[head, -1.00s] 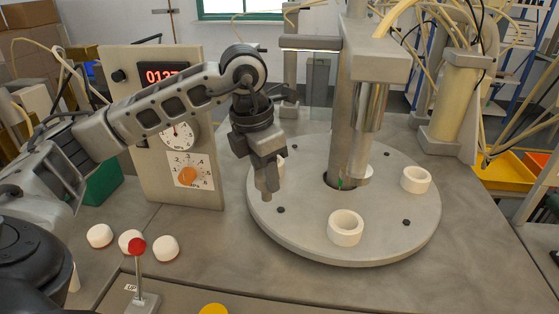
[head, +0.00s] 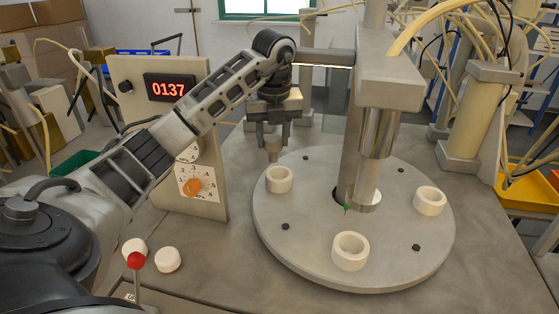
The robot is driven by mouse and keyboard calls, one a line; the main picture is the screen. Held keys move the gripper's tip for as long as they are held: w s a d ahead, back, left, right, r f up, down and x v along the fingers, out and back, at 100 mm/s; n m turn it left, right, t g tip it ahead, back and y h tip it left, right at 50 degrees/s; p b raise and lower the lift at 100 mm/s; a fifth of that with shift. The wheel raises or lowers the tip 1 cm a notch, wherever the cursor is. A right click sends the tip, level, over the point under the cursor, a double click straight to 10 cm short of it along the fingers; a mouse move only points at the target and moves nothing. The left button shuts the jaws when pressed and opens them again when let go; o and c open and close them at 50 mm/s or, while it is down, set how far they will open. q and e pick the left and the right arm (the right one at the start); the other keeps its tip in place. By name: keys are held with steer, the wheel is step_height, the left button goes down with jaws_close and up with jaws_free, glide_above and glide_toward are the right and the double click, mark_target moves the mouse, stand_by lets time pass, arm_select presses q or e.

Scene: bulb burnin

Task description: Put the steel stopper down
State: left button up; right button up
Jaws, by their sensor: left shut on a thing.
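My left gripper (head: 273,138) hangs pointing down over the far left of the round grey turntable (head: 310,251). It is shut on the steel stopper (head: 273,153), a small tan-grey piece showing below the fingers. The stopper appears above and just behind a white ring holder (head: 279,180); whether it touches anything is hard to tell. Two more white ring holders stand on the turntable, one at the front (head: 350,252) and one at the right (head: 430,201). My right gripper is not in view.
A steel column with a polished cylinder (head: 377,140) rises over the turntable. A panel with a red display (head: 170,87) and an orange knob (head: 193,187) stands left, close to my left arm. A red-knobbed lever (head: 136,261) and white round caps (head: 168,260) are in front.

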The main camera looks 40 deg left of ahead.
mark_target(279, 146)
arm_select(q)
steer(key=w+f, duration=0.1)
steer(key=f, duration=0.1)
steer(key=w+a+f, duration=0.1)
steer(key=w+f, duration=0.1)
steer(key=shift+w+a+f+p, duration=0.1)
steer(key=shift+a+f+p, duration=0.1)
steer(key=shift+p, duration=0.1)
steer(key=f, duration=0.2)
steer(key=w+f+p, duration=0.1)
steer(key=shift+a+f, duration=0.2)
steer(key=shift+f, duration=0.45)
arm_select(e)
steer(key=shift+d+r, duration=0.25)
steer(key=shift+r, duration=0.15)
arm_select(q)
steer(key=shift+f, duration=0.6)
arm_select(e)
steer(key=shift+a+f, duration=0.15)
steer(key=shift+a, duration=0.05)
